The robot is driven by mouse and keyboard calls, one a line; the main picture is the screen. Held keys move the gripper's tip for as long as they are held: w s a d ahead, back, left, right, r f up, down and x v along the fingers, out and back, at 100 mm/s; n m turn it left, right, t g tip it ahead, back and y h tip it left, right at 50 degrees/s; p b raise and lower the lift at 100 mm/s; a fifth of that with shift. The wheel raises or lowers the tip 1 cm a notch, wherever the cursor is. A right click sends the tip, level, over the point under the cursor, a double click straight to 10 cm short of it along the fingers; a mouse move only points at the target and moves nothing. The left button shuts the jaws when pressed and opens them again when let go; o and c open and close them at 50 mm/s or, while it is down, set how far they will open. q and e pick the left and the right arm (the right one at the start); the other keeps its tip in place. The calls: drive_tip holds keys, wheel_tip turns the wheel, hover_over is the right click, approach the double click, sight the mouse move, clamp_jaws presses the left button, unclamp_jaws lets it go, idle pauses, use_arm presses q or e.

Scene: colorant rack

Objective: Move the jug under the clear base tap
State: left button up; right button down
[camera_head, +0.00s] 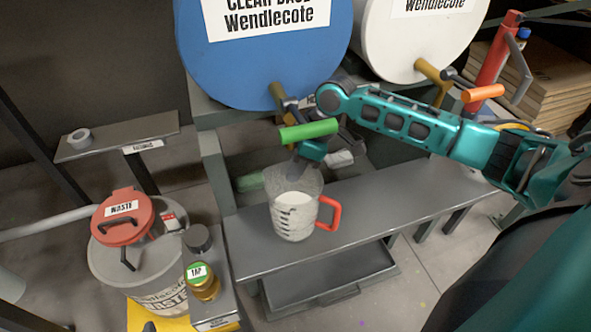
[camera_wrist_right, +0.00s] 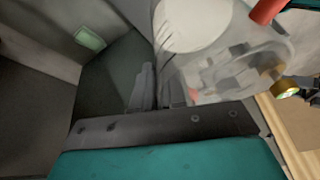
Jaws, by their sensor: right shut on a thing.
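The clear jug (camera_head: 297,218) with a red handle (camera_head: 331,213) and white contents is upright at the grey bench, below the green tap handle (camera_head: 308,131) in the picture. I cannot tell whether its base touches the bench. The blue clear base drum (camera_head: 262,65) is behind; its brass tap (camera_head: 278,92) is partly covered by my arm. My right gripper (camera_head: 303,168) is shut on the jug at its far side, its fingers mostly hidden. The jug (camera_wrist_right: 235,70) also shows in the right wrist view. My left gripper is not in view.
A white drum (camera_head: 405,45) with an orange-handled tap (camera_head: 483,93) stands to the right. The bench (camera_head: 400,200) right of the jug is clear.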

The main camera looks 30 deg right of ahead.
drive_tip(key=shift+w+f, duration=0.1)
drive_tip(key=shift+f, duration=0.25)
drive_tip(key=c, duration=1.2)
unclamp_jaws()
drive_tip(key=p+v, duration=0.2)
drive_tip(key=v, duration=1)
drive_tip(key=shift+p, duration=0.4)
